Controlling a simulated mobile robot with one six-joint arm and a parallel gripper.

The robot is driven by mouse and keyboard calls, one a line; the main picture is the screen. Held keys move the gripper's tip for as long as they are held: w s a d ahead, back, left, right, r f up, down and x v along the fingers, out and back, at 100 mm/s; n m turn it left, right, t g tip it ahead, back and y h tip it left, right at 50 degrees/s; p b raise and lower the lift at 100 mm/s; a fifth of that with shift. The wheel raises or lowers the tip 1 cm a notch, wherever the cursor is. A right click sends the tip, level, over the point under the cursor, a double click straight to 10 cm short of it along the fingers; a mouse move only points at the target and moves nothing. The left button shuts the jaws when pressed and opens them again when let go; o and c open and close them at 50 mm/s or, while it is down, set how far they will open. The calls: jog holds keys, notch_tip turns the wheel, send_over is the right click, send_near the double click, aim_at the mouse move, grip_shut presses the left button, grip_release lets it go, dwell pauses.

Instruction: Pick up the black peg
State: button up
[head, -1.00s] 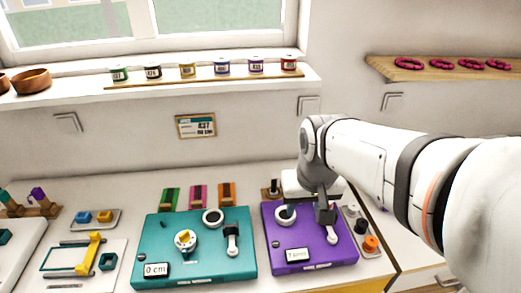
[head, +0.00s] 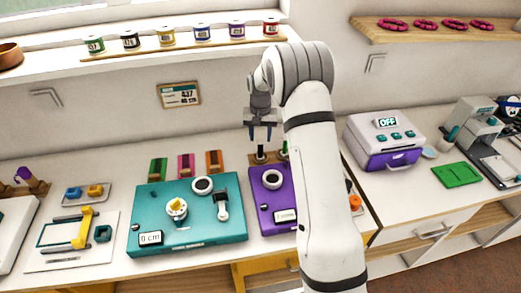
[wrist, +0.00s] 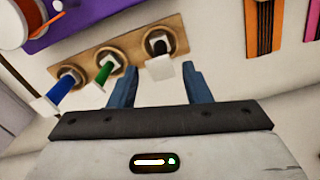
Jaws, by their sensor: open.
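The black peg (wrist: 158,47) stands in the right-hand hole of a wooden rack (wrist: 88,63) in the wrist view, its pale square end toward the camera. In the head view the black peg (head: 261,152) stands behind the purple board (head: 258,217). My gripper (head: 260,139) is open just above it, pointing down. In the wrist view my gripper (wrist: 160,82) has its two blue-grey fingers on either side of the peg's pale end, apart from it and empty. A green peg (wrist: 104,73) and a blue peg (wrist: 61,90) stand in the same rack.
A teal board (head: 152,205) lies left of the purple board. Green, pink and orange strips (head: 186,164) lie behind it. The windowsill (head: 190,58) holds several small jars. A white and purple machine (head: 384,140) stands on the right. My arm hides part of the purple board.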

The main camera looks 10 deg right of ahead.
aim_at(260, 156)
notch_tip(260, 156, down, 9)
jog(key=shift+w+r+p, duration=0.15)
jog(key=shift+r+p, duration=0.05)
jog(key=shift+p, duration=0.65)
jog(key=shift+c, duration=0.3)
jog(key=c, duration=0.8)
jog(key=shift+c, duration=0.2)
